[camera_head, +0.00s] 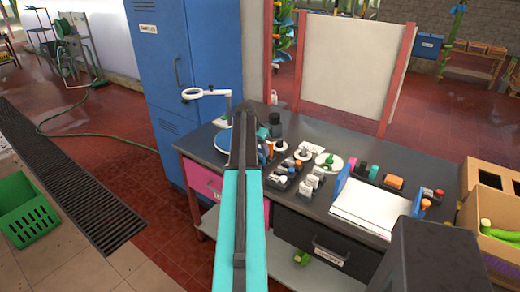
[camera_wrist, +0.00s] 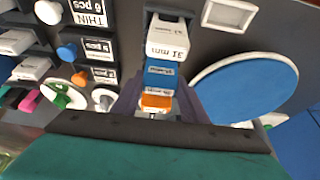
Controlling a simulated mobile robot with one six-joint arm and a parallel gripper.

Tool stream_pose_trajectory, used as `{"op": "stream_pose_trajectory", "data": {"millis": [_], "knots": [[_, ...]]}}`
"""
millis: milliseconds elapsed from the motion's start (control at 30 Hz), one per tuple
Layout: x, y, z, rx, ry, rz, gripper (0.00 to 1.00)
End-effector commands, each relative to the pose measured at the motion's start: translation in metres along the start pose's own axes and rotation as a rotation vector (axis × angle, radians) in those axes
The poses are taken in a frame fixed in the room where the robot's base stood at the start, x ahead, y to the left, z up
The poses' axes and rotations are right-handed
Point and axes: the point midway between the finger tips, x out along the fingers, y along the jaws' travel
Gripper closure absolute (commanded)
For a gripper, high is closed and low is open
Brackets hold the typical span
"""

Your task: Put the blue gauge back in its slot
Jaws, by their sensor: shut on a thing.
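In the wrist view, the blue gauge (camera_wrist: 159,75) sits between the two dark fingers of my gripper (camera_wrist: 163,84), which is shut on it. An orange labelled piece (camera_wrist: 156,101) shows on the palm side of the blue one; I cannot tell whether they are joined. A white gauge marked 31 mm (camera_wrist: 168,40) stands just beyond the blue one, in a dark holder (camera_wrist: 166,14). I cannot tell whether the blue gauge touches the white one or the holder. In the head view my arm hides the blue gauge and the gripper's tips.
A round blue pad with a white rim (camera_wrist: 245,85) lies to the right in the wrist view. Labelled holders with knobs (camera_wrist: 88,12) crowd the left. In the head view, the dark bench (camera_head: 300,208) also carries a magnifier (camera_head: 206,92) and white sheets (camera_head: 370,205).

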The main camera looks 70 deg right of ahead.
Motion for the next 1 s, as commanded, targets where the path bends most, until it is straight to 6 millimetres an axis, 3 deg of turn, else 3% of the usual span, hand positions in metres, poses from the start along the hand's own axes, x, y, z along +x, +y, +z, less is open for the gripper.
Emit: {"op": "stream_pose_trajectory", "data": {"millis": [133,167,300,733,1000], "knots": [[0.003,0.0,0.002,0.0,0.0,0.0,0.8],[0.003,0.0,0.002,0.0,0.0,0.0,0.59],[0.003,0.0,0.001,0.0,0.0,0.0,0.39],[-0.001,0.0,0.001,0.0,0.0,-0.001,0.39],[-0.021,0.0,0.002,0.0,0.002,-0.002,0.39]]}}
